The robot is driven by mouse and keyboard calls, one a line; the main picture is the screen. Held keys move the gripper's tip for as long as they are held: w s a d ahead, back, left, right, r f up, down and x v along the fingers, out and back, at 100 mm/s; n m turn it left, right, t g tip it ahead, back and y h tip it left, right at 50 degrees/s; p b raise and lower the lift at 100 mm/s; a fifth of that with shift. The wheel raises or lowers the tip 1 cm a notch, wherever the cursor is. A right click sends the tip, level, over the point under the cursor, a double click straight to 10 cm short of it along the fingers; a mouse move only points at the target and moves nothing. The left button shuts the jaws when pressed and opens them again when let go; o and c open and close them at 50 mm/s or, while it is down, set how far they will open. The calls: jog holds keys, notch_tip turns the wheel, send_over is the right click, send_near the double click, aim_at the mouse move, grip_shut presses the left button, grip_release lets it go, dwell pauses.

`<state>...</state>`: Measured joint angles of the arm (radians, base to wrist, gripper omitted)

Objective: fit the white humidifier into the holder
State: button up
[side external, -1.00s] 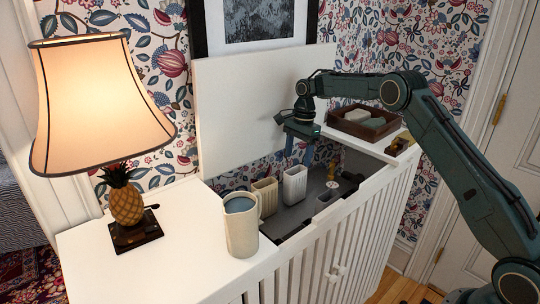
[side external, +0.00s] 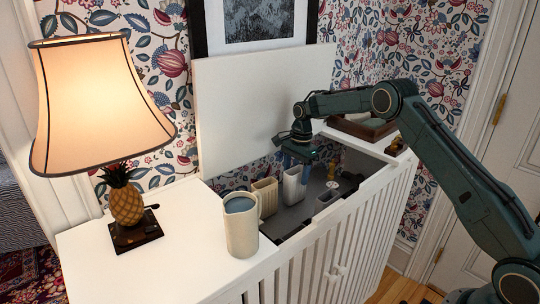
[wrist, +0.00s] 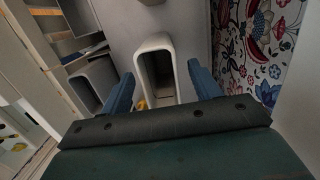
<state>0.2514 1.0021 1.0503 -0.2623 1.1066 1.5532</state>
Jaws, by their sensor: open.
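The white humidifier (side external: 293,184), a ribbed upright box with an open top, stands in the open cabinet. It also shows in the wrist view (wrist: 153,44). My gripper (side external: 296,158) is open and empty, pointing down just above the humidifier. In the wrist view, the blue fingers (wrist: 160,70) are on either side of its open end; I cannot tell whether they touch it. A pale-rimmed, empty rectangular opening, which looks like the holder (side external: 328,197), lies to the right and nearer the cabinet front. It appears left of the humidifier in the wrist view (wrist: 93,82).
A cream ribbed container (side external: 265,190) stands close left of the humidifier. A yellow-and-white valve (side external: 331,178) is to its right. The slatted cabinet front (side external: 330,245) and raised lid (side external: 240,110) bound the space. A jug (side external: 241,226) and lamp (side external: 126,207) stand left.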

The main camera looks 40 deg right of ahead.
jog(key=shift+c, duration=0.2)
dwell(0.3)
grip_shut()
jog(key=shift+r, duration=0.15)
notch_tip(320, 180, up, 10)
dwell(0.8)
dwell(0.4)
